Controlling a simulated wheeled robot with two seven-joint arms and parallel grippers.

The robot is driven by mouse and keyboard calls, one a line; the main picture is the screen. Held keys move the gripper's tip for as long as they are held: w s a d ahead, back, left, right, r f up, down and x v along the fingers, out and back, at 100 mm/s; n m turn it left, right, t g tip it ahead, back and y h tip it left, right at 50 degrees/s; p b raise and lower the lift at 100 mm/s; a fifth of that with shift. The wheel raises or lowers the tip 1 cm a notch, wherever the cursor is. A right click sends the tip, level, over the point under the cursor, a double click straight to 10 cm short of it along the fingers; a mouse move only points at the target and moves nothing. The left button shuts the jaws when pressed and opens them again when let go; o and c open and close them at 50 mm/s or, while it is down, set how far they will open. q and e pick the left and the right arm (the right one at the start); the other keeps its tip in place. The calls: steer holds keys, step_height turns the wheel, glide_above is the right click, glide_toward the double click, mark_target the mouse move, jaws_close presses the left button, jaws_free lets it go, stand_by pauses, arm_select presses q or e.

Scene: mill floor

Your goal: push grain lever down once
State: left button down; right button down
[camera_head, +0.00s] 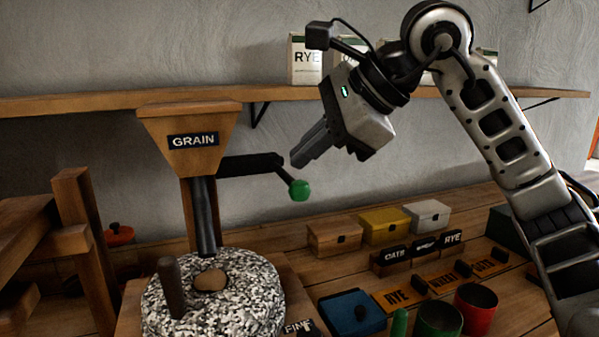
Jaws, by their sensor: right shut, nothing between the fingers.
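The grain hopper (187,148) is a wooden funnel with a dark GRAIN label, above a speckled millstone (235,300). The grain lever (250,164) is a dark arm sticking out to the right from the hopper's side, ending in a green ball knob (299,190). My right gripper (298,160) is shut and empty, its fingers pointing down and left. Its fingertips appear just above the knob and the lever's outer end; I cannot tell whether they touch. My left gripper is not in view.
Wooden, yellow and white boxes (428,213) stand on the bench to the right. Green and red cups (475,305) and a blue box (351,312) are in front. A shelf (270,94) with labelled bags runs behind. A wooden frame (84,235) stands at left.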

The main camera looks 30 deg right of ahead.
step_height(320, 180, up, 5)
steer(key=p, duration=0.5)
steer(key=shift+r, duration=0.1)
stand_by(0.8)
